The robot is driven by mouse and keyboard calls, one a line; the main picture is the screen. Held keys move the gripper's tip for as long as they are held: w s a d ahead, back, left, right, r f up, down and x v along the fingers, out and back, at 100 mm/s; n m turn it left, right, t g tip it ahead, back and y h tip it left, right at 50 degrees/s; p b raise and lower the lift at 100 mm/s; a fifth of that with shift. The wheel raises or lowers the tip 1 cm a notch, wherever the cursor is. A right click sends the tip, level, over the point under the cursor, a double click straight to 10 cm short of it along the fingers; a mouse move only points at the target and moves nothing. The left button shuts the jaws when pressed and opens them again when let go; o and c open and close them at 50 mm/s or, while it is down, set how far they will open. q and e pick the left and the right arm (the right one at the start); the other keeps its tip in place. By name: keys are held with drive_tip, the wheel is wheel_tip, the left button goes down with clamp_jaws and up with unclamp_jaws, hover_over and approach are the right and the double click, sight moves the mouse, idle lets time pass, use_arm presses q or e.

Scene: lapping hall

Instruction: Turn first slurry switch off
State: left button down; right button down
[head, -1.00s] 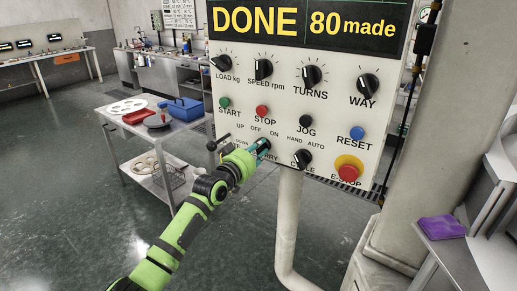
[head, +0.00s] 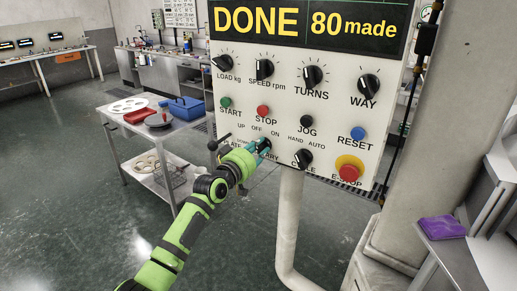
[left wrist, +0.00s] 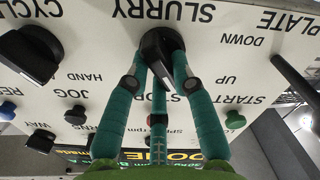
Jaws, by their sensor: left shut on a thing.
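The slurry switch (left wrist: 160,44) is a black rotary knob under the OFF and ON marks on a white control panel (head: 330,130). In the left wrist view its SLURRY label is upside down. My left gripper (head: 263,147) has its teal fingers at the knob, one on each side, shut on it. In the head view the fingers hide most of the knob and part of its label, so its exact pointing is hard to tell there. My right gripper is not in view.
The plate lever (head: 219,142) sticks out just left of my gripper. The black cycle switch (head: 302,159) is to the right, with the red E-STOP button (head: 348,172) further right. A metal trolley (head: 150,178) with trays stands behind my left arm.

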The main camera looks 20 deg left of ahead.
use_arm(q)
drive_tip(key=c, duration=1)
unclamp_jaws()
drive_tip(key=shift+c, duration=0.2)
drive_tip(key=v, duration=1.2)
